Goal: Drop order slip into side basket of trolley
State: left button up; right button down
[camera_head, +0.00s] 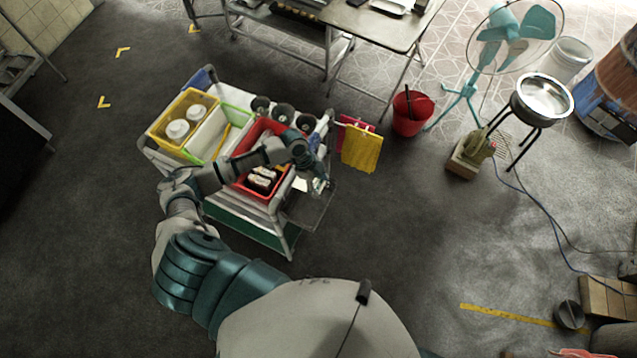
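The trolley (222,218) stands left of centre with bins on its top. Its side basket (312,208) looks like a dark, see-through tray on the right end. My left arm reaches across the trolley, and my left gripper (320,184) is over the side basket. A small white piece that looks like the order slip (300,184) shows just left of the gripper fingers. I cannot tell whether it is held or lies in the basket. The fingers are too small to tell open from shut. My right gripper is out of view.
A yellow bin (158,128), a green-rimmed bin (204,150) and a red bin (240,150) sit on the trolley. Yellow and pink cloths (362,150) hang at its right end. A red bucket (411,112) and a fan (515,35) stand beyond. Floor right of the trolley is clear.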

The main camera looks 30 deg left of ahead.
pick_arm(q)
jog(key=o, duration=0.5)
jog(key=shift+d, duration=0.1)
jog(key=shift+a+r, duration=0.2)
jog(key=shift+a, duration=0.05)
jog(key=v, duration=1.1)
jog(key=shift+w+a+r, duration=0.1)
jog(key=shift+w+r, duration=0.05)
jog(key=shift+w, duration=0.05)
